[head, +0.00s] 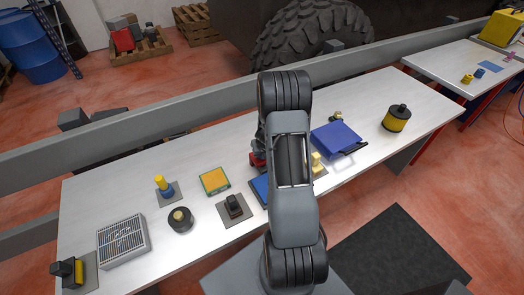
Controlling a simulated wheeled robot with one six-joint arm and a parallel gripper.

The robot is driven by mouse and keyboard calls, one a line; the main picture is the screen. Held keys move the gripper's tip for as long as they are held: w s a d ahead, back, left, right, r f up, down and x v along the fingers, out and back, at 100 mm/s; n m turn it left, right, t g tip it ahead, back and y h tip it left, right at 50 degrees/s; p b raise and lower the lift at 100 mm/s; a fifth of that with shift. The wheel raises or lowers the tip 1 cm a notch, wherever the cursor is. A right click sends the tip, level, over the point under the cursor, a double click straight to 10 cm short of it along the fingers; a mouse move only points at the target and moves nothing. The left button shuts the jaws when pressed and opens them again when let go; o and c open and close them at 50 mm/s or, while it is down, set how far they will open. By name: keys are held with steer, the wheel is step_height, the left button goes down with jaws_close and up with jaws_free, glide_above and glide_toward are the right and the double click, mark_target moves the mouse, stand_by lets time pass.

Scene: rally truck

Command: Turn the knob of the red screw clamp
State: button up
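A small red part (257,159), which looks like a piece of the red screw clamp, shows at the left edge of my arm, near the middle of the long white table (225,145). The rest of it, with its knob, is hidden behind my arm. Dark parts just above the red piece may belong to my gripper. My arm covers the fingers, so I cannot see whether they are open or shut, or whether they touch the clamp.
A blue box (335,138) and a yellow-black cylinder (396,119) stand right of my arm. Left are a green-yellow box (215,181), a black switch block (234,205), a round black knob piece (180,219) and a grey grille (122,241). A grey rail (150,113) runs behind the table.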

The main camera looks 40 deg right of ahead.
steer(key=shift+w+d+r, duration=0.1)
steer(key=shift+w+r, duration=0.1)
steer(key=shift+r, duration=0.05)
steer(key=o, duration=0.9)
steer(key=shift+s+f, duration=0.15)
steer(key=shift+o, duration=0.2)
steer(key=v, duration=1.4)
